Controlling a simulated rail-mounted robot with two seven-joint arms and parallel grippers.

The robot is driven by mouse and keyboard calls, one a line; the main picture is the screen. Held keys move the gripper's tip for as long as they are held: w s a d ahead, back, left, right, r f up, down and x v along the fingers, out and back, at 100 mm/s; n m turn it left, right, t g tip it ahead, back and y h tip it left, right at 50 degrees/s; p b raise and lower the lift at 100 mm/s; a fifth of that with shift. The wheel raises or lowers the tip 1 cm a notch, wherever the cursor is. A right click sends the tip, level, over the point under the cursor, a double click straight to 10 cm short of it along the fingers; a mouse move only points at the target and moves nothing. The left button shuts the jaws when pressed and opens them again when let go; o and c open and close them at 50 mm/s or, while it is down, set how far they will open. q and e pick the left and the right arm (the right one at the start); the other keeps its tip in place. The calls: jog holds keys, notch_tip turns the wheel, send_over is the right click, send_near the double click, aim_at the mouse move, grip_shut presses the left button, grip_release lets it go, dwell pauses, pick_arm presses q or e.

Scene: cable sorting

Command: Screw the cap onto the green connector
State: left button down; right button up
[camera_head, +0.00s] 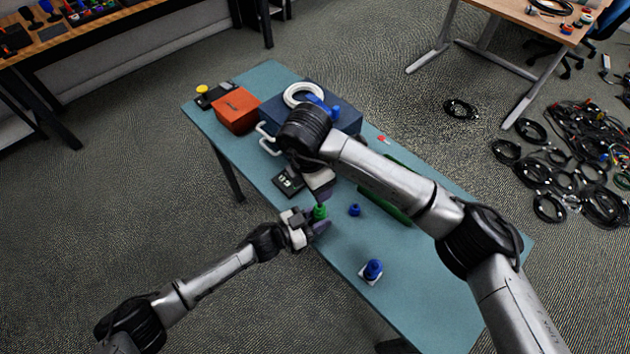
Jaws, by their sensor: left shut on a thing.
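The green connector (320,212) stands near the table's left edge. My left gripper (318,228) reaches in from the left and is shut on it from the side, hiding its lower part. My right gripper (321,201) comes down from above, its fingertips right over or at the connector's top. I cannot tell whether it is open or shut, and no separate cap can be made out there. A small blue piece (354,210) stands on the table to the right. A blue connector (373,268) stands on a white base nearer the front.
The teal table (430,290) has clear room at its front right. An orange box (237,110), a dark blue case (345,117) with a white cable coil (303,94), and a black device (287,183) stand farther back. A green strip (384,200) lies partly behind my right arm.

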pick_arm(q)
jog(key=c, duration=0.6)
grip_release()
jog(key=shift+c, duration=0.2)
jog(key=p+v, duration=0.2)
jog(key=v, duration=1.1)
jog(key=shift+s+a+p, duration=0.25)
jog(key=shift+a+p, duration=0.05)
jog(key=shift+p, duration=0.1)
